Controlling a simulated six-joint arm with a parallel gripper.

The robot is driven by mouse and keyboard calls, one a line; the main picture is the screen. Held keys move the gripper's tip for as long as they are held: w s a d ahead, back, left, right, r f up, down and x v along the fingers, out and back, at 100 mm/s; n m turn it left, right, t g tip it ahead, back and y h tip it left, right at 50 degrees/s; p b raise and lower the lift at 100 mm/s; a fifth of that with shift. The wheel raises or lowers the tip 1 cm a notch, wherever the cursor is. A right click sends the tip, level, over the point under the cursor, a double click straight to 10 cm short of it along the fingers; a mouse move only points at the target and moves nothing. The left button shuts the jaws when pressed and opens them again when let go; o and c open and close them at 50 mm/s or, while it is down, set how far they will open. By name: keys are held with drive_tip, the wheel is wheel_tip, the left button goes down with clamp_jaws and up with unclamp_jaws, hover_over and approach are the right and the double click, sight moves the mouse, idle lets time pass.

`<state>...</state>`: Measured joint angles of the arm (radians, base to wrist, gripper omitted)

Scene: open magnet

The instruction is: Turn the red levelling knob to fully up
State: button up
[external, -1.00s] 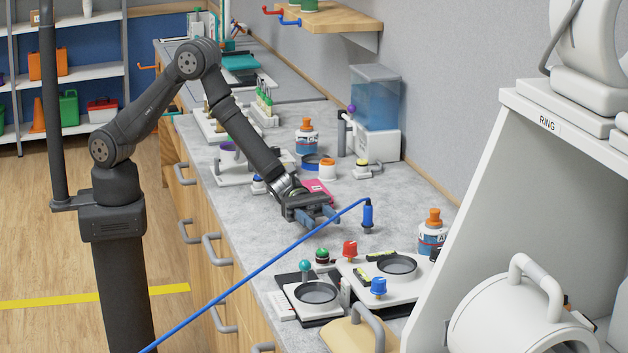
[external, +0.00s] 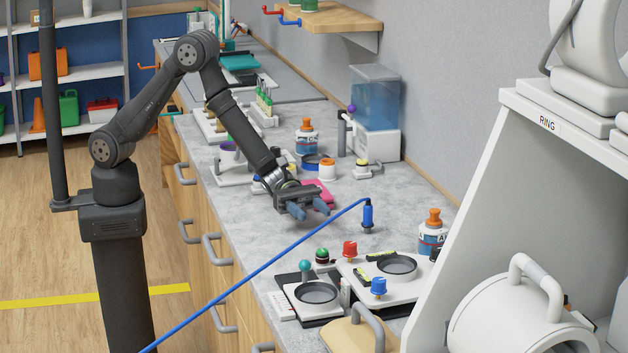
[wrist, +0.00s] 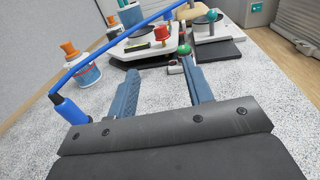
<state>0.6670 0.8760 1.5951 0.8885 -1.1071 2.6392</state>
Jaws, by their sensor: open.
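The red levelling knob (external: 350,249) stands upright at the back left corner of a white plate device (external: 345,268) with a round dark dish. It also shows in the wrist view (wrist: 162,34), beyond my fingertips. A blue knob (external: 379,286) sits at the same device's front edge. My gripper (external: 310,210) is open and empty above the counter, up and to the left of the red knob and clear of it. In the wrist view my two blue fingers (wrist: 160,72) point toward the device, with a gap between them.
A blue cable (external: 270,252) runs from an upright blue plug (external: 367,215) across the space before the device. A green-topped button (external: 322,255) and a teal-knobbed balance (external: 316,293) stand nearby. A bottle (external: 432,235) is behind. Bare counter lies under my gripper.

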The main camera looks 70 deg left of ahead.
drive_tip(key=shift+w+d+r+g, duration=0.15)
drive_tip(key=shift+d+r+g, duration=0.2)
drive_tip(key=shift+g, duration=0.05)
wheel_tip(320, 180, up, 3)
drive_tip(key=w+d+m+g+y, duration=0.1)
drive_tip(key=w+d+m+g, duration=0.1)
drive_tip(key=d+m+g, duration=0.15)
drive_tip(key=g+y, duration=0.1)
drive_tip(key=y, duration=0.3)
approach(350, 244)
drive_tip(key=x, duration=1)
drive_tip(key=c, duration=1)
